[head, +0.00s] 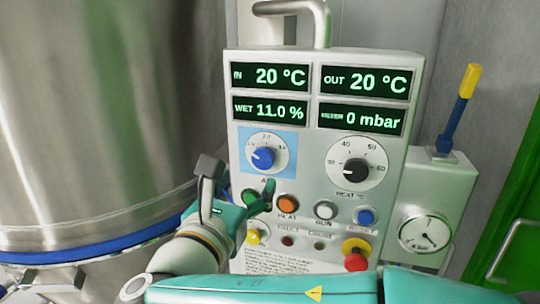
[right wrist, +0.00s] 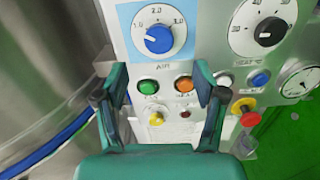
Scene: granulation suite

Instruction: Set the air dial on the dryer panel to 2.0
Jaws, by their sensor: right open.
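The air dial (head: 263,158) is a blue knob on a light-blue plate at the left of the dryer panel (head: 290,218). In the right wrist view the blue knob (right wrist: 158,39) is at the top, with marks 1.0, 2.0 and 3.0 around it. Its white pointer line points left, near the 1.0 side and away from the 2.0 at the top. My right gripper (head: 238,180) is open and empty, just below the dial in the head view. In the right wrist view its two fingers (right wrist: 161,82) stand apart, below the knob. My left gripper is not in view.
A black heat dial (head: 356,171) is right of the air dial. Below are green (right wrist: 148,86), orange (head: 287,203), white and blue buttons, and a red emergency knob (head: 355,261). A steel vessel (head: 100,120) stands close on the left; a gauge (head: 424,230) is at right.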

